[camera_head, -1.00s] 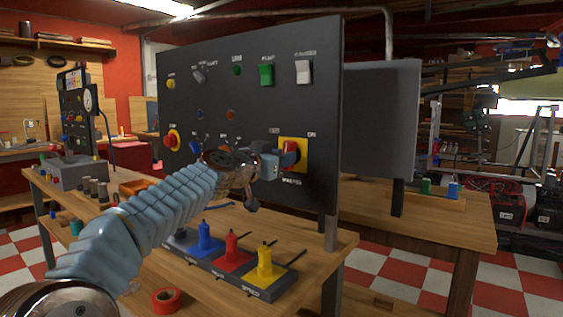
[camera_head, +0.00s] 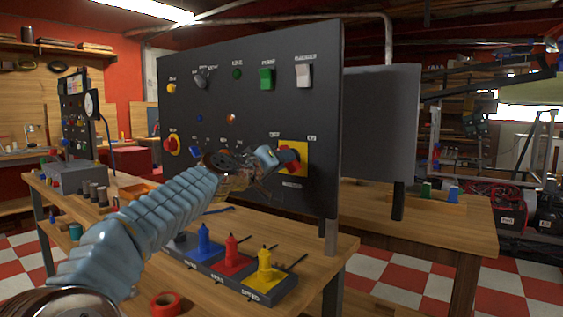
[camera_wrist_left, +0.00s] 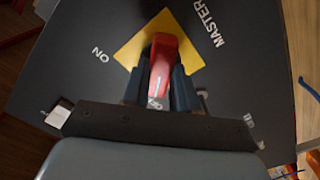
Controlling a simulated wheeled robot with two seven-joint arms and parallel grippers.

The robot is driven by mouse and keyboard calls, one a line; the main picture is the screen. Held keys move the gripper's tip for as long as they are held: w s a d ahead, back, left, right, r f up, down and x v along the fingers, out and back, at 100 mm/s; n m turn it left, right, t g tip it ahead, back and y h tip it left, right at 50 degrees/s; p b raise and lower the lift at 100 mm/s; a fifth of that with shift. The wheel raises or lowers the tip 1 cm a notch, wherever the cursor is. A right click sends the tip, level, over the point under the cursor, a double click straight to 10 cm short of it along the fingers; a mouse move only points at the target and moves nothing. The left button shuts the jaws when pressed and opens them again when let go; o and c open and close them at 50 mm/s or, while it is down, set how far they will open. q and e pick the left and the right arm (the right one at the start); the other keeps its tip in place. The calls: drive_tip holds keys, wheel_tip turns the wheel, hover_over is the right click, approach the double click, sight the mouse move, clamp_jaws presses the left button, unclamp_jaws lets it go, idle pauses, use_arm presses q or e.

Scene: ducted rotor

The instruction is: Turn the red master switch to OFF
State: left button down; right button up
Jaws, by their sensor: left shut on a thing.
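The red master switch (camera_head: 287,167) sits on a yellow plate (camera_head: 300,148) at the lower right of the dark upright panel. My left gripper (camera_head: 285,155) is shut on its handle, and the fingers hide part of it in the head view. In the left wrist view the red handle (camera_wrist_left: 163,50) stands between the two dark fingers (camera_wrist_left: 162,88). The white line on the handle points down the picture, toward a label partly hidden between the fingers. The ON label (camera_wrist_left: 100,56) is off to the left of the handle. My right gripper is not in view.
The panel (camera_head: 250,110) also carries a green rocker (camera_head: 266,78), a white rocker (camera_head: 303,74) and a red knob on yellow (camera_head: 171,145). Blue, red and yellow levers (camera_head: 264,265) stand on the bench below my arm. A red tape roll (camera_head: 165,304) lies in front.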

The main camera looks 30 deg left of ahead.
use_arm(q)
drive_tip(key=shift+n, duration=0.6)
drive_tip(key=c, duration=0.9)
unclamp_jaws()
drive_tip(key=s+b, duration=0.1)
drive_tip(key=s, duration=0.3)
drive_tip(key=s+b, duration=0.2)
drive_tip(key=s, duration=0.3)
drive_tip(key=s+a+b, duration=0.1)
drive_tip(key=s, duration=0.3)
drive_tip(key=shift+s, duration=0.4)
drive_tip(key=shift+f, duration=0.1)
